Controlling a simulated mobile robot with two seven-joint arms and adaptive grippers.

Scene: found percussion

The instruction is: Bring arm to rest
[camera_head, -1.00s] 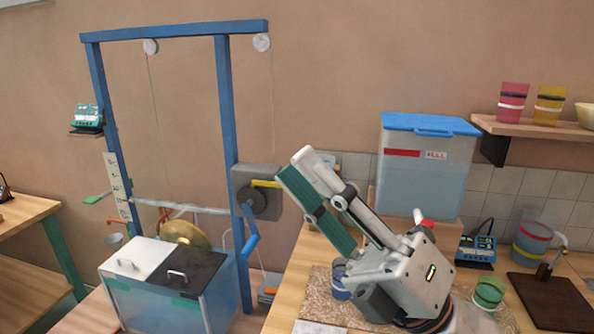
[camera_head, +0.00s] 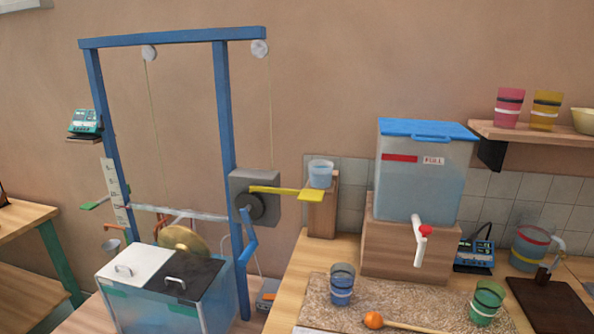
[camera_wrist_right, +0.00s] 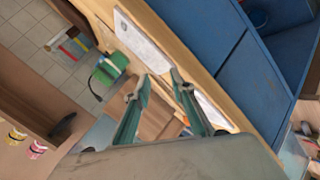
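My right gripper (camera_wrist_right: 158,88) shows in the right wrist view, its two green fingers apart with nothing seen between them. It hangs over a scene with a wooden edge and blue cabinet fronts (camera_wrist_right: 235,85); no contact can be seen. Neither arm shows in the head view, and my left gripper is in no view.
The worktable carries a mat (camera_head: 395,305) with a blue cup (camera_head: 342,283), a green cup (camera_head: 487,300) and an orange-headed mallet (camera_head: 374,320). Behind are a water tank (camera_head: 425,180) on a wooden block (camera_head: 400,245) and a clear cup (camera_head: 321,173). A blue frame (camera_head: 222,110) stands left.

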